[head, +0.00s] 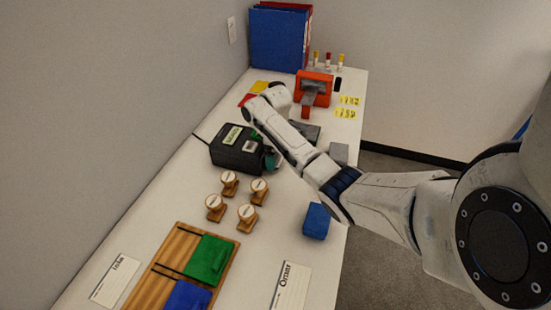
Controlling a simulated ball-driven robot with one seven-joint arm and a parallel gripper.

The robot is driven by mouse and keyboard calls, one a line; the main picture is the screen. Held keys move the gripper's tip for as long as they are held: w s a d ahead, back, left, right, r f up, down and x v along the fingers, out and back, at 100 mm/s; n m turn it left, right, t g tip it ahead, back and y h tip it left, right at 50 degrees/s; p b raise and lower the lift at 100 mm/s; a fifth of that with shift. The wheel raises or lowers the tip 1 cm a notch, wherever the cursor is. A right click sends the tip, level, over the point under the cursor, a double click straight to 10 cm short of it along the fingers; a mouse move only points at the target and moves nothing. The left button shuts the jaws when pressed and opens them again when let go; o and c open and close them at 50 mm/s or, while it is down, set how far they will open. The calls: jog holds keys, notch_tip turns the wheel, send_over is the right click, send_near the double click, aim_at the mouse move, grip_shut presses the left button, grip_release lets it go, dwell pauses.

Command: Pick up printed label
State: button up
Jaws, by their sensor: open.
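A black label printer (238,150) with a green label on top stands left of my forearm. A small pale piece (250,146), perhaps the printed label, shows at its right end. Yellow printed tags (348,100) lie farther back at the right. My arm reaches over the table, its wrist bent down beyond the printer. My gripper (270,158) is mostly hidden behind my forearm; a teal part beside the printer's right end seems to belong to it. It is open. I cannot see anything between its fingers, or whether it touches the printer.
Several wooden stamps (229,182) stand in front of the printer. A blue block (316,221) and a grey block (339,153) are near the right edge. An orange device (313,88) and blue binders (281,40) stand at the back. A wooden board (166,281) with cloths lies in front.

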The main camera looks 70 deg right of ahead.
jog(key=c, duration=1)
jog(key=shift+o, duration=0.2)
jog(key=shift+r, duration=0.15)
